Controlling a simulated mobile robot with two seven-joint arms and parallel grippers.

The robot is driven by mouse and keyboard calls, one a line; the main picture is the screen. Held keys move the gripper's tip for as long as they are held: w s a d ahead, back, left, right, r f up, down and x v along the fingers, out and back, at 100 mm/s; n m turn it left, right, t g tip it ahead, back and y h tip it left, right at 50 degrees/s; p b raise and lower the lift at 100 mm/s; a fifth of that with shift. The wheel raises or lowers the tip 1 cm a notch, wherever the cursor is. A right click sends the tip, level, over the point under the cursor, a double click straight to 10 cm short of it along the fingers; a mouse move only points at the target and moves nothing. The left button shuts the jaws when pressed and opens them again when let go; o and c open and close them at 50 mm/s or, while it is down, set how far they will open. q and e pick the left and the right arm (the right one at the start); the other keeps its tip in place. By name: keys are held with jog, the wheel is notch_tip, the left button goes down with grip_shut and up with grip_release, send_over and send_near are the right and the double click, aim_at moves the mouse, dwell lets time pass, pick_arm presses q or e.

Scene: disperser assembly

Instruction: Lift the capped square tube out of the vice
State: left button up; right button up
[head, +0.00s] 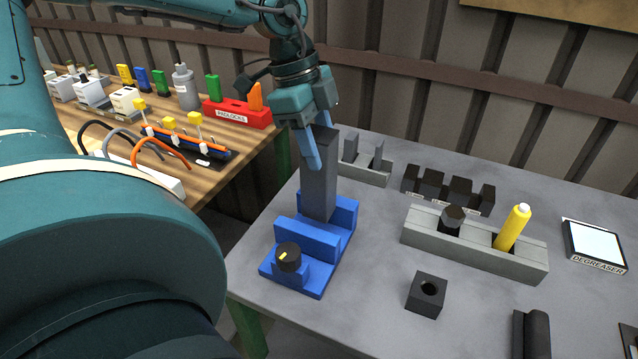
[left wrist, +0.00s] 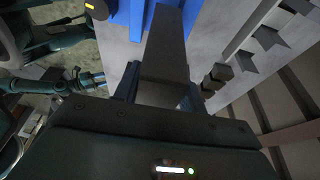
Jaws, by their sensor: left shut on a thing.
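The capped square tube (head: 318,185) is a tall dark grey block standing upright at the blue vice (head: 320,245). Its lower end is by the vice jaws; I cannot tell whether it rests on the vice bottom or is slightly raised. My left gripper (head: 314,148) is shut on the tube's upper end from above, one finger on the near face. The left wrist view shows the tube (left wrist: 166,45) running from the fingers toward the blue vice (left wrist: 130,12). The cap's seam is not clear. A teal arm end in the left wrist view, probably my right gripper (left wrist: 92,80), is too small to read.
Right of the vice are a grey stand (head: 366,172), black blocks (head: 433,184), a grey holder (head: 470,250) with a yellow tube (head: 514,228), and a black holed block (head: 426,294). A wooden table (head: 80,108) with a red padlock rack (head: 236,112) stands left.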

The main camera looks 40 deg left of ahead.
pick_arm(q)
jog(key=shift+r+p, duration=0.55)
jog(key=shift+r, duration=0.6)
jog(key=shift+f, duration=0.1)
notch_tip(320, 180, down, 4)
jog(key=shift+f+b, duration=0.15)
jog(key=shift+b, duration=1.1)
